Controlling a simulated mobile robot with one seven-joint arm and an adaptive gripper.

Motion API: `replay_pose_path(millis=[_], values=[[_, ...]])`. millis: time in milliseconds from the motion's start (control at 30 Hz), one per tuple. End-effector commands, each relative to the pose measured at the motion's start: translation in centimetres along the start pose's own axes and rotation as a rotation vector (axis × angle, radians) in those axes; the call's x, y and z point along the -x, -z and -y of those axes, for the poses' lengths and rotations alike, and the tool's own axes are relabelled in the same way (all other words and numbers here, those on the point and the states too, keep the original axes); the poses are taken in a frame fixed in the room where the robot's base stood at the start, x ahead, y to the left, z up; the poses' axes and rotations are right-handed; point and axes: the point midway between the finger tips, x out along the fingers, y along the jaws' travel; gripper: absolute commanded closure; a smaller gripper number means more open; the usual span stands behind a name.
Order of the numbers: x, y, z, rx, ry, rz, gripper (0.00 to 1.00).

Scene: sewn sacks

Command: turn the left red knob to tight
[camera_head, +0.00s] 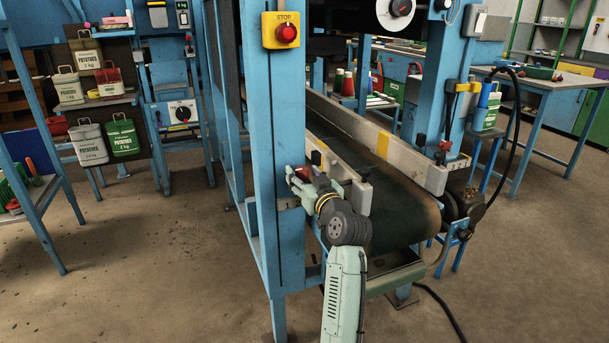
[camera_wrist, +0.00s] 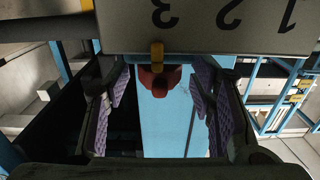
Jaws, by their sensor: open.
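The left red knob (camera_wrist: 160,82) is in the middle of the wrist view, below a grey plate (camera_wrist: 200,28) with the upside-down numbers 3, 2 and 1. A small yellow pointer (camera_wrist: 156,55) above the knob is close to the 3. My gripper (camera_wrist: 158,95) is open, with one purple-padded finger on each side of the knob and visible gaps between. In the head view the knob (camera_head: 302,172) shows small at the near left end of the conveyor, with my gripper (camera_head: 300,182) at it. No word "tight" is readable.
A blue post (camera_head: 275,150) with a yellow stop box (camera_head: 280,30) stands just left of my gripper. The dark conveyor belt (camera_head: 400,205) lies to the right. A second red knob (camera_head: 445,147) is on the belt's right side. Potato sacks (camera_head: 122,135) hang at the left.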

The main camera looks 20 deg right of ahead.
Motion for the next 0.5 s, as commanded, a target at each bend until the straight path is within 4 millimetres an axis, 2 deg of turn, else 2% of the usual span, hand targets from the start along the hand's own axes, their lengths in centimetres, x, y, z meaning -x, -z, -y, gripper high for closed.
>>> replay_pose_path(millis=[67, 500], values=[[0.02, 0.0, -0.01, 0.0, 0.0, 0.0, 0.53], [0.04, 0.0, -0.02, 0.0, 0.0, 0.0, 0.83]])
